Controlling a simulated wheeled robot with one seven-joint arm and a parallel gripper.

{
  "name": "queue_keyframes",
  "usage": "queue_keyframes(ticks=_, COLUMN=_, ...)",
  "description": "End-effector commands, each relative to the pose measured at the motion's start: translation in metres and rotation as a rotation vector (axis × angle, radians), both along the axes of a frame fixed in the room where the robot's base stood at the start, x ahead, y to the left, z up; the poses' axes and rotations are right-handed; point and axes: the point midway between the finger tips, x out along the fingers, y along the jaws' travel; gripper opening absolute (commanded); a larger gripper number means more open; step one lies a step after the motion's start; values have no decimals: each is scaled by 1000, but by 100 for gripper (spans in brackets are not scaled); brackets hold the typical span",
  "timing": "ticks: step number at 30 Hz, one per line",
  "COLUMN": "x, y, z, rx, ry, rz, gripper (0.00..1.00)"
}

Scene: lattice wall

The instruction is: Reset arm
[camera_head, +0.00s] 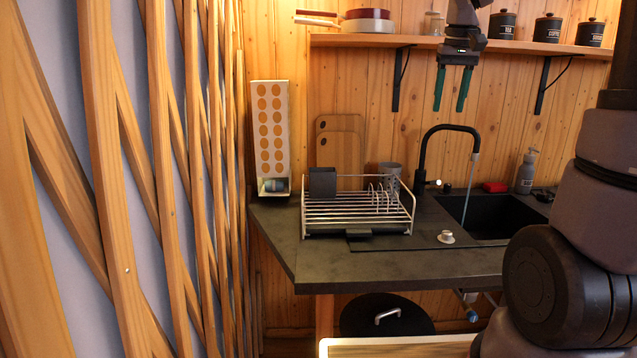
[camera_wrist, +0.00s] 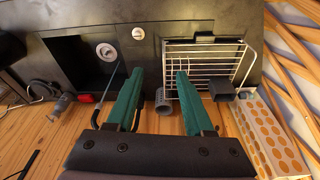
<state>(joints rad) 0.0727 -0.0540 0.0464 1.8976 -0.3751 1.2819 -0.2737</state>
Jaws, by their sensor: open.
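My gripper (camera_head: 453,88) hangs fingers-down in front of the shelf, above the black faucet (camera_head: 424,150) in the head view. Its two green fingers are apart with nothing between them. In the wrist view my gripper (camera_wrist: 155,80) also shows open and empty, with the counter below and beyond its fingers. My arm's large dark links fill the right side of the head view.
A dish rack (camera_head: 358,212) stands on the dark counter (camera_head: 285,235), left of the sink (camera_head: 490,215), where water runs. A shelf (camera_head: 400,41) holds pans (camera_head: 368,20) and black canisters (camera_head: 547,28). A wooden lattice (camera_head: 105,180) lines the left.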

Motion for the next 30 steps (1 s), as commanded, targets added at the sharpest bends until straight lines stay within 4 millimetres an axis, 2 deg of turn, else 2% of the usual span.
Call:
queue_keyframes(ticks=1, x=-23, y=6, z=7, rx=20, ry=-40, rz=-15, gripper=52)
queue_keyframes(ticks=5, x=-72, y=22, z=14, rx=82, ry=-133, rz=-60, gripper=52)
queue_keyframes(ticks=9, x=-123, y=35, z=11, rx=157, ry=-231, rz=-114, gripper=52)
queue_keyframes(ticks=12, x=-154, y=42, z=5, rx=211, ry=-293, rz=-148, gripper=52)
queue_keyframes(ticks=15, x=-176, y=47, z=-4, rx=253, ry=-338, rz=-178, gripper=52)
queue_keyframes(ticks=21, x=-196, y=52, z=-13, rx=300, ry=-382, rz=-208, gripper=52)
queue_keyframes(ticks=30, x=-197, y=52, z=-14, rx=303, ry=-384, rz=-211, gripper=52)
